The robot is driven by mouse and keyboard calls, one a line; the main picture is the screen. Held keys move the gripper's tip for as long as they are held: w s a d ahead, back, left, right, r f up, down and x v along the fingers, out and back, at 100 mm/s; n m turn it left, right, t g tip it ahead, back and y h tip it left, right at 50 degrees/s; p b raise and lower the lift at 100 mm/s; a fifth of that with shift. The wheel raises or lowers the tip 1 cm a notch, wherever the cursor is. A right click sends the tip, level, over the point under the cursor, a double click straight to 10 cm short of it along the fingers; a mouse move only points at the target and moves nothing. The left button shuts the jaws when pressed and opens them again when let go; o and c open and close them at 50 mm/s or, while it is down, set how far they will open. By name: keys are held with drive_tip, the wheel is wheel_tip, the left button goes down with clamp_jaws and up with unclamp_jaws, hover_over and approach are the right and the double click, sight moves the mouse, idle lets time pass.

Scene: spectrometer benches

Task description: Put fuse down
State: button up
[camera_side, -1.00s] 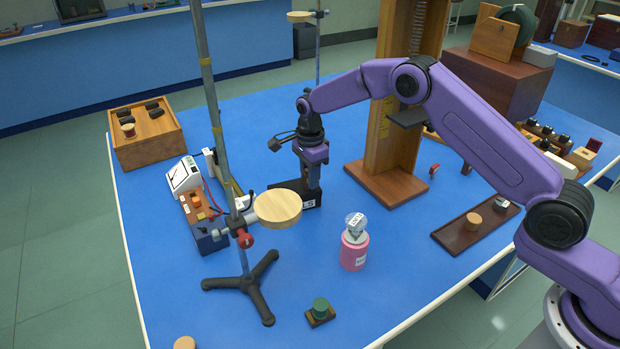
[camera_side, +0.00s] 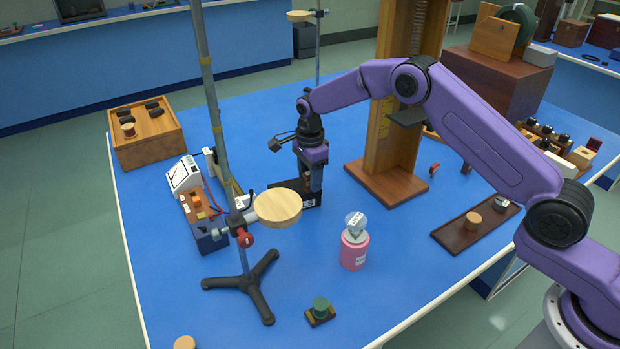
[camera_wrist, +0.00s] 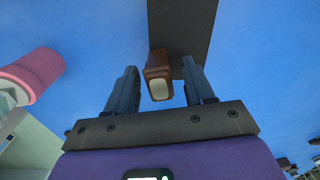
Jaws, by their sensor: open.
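The likely fuse (camera_wrist: 158,76) is a small brown piece with a cream end face. In the wrist view it sits between the two fingers of my gripper (camera_wrist: 160,85), with blue showing on both sides of it. The fingers are apart and do not appear to touch it. It overlaps the end of a dark block (camera_wrist: 182,22); I cannot tell whether it rests on that block. In the side view my gripper (camera_side: 315,188) points down at the black block (camera_side: 285,187) on the blue table, and the fuse cannot be made out there.
A clamp stand with a round wooden plate (camera_side: 278,206) stands close in front of my gripper. A pink bottle (camera_side: 354,250) is to the right, a tall wooden frame (camera_side: 388,182) behind right, and a meter (camera_side: 184,175) at left. The front middle of the table has free room.

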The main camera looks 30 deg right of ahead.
wheel_tip(320, 180, up, 11)
drive_tip(key=shift+r, duration=0.2)
idle(0.3)
drive_tip(key=s+a+r+n, duration=0.1)
drive_tip(key=s+r+n, duration=0.3)
drive_tip(key=s+n, duration=0.55)
drive_tip(key=s+a+r+n, duration=0.25)
drive_tip(key=s+n, duration=0.35)
drive_tip(key=s, duration=0.6)
drive_tip(key=s+d+n, duration=0.7)
drive_tip(key=s, duration=0.5)
drive_tip(key=s+d+f+n, duration=0.1)
drive_tip(key=s+d+n, duration=0.5)
drive_tip(key=s, duration=0.6)
drive_tip(key=shift+d+f+n, duration=0.3)
drive_tip(key=shift+d+n, duration=0.05)
drive_tip(key=shift+n, duration=0.7)
